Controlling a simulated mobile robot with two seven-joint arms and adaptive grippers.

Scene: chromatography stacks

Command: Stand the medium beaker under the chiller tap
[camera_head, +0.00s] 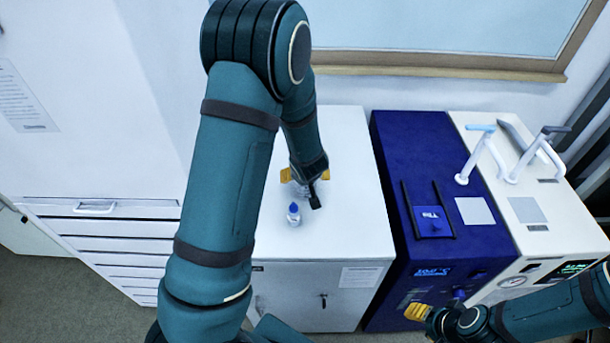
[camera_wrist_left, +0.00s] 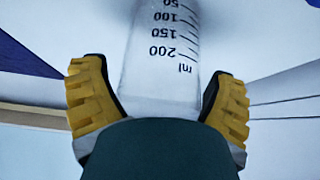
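The medium beaker (camera_wrist_left: 165,70) is clear glass with dark graduation marks; in the left wrist view it lies between the yellow fingers of my left gripper (camera_wrist_left: 162,92). A gap shows on each side near the fingertips, so the gripper looks open around it. In the head view the beaker (camera_head: 299,188) is mostly hidden by my left gripper (camera_head: 305,175), over the white cabinet top. The white chiller (camera_head: 530,210) is at the right, with two white taps, one blue-handled (camera_head: 480,150) and one dark-handled (camera_head: 535,155). My right gripper (camera_head: 420,312) is at the lower right, apparently empty.
A dark blue unit (camera_head: 390,150) with a black handle frame stands between cabinet and chiller. A drawer stack (camera_head: 110,235) is at the left.

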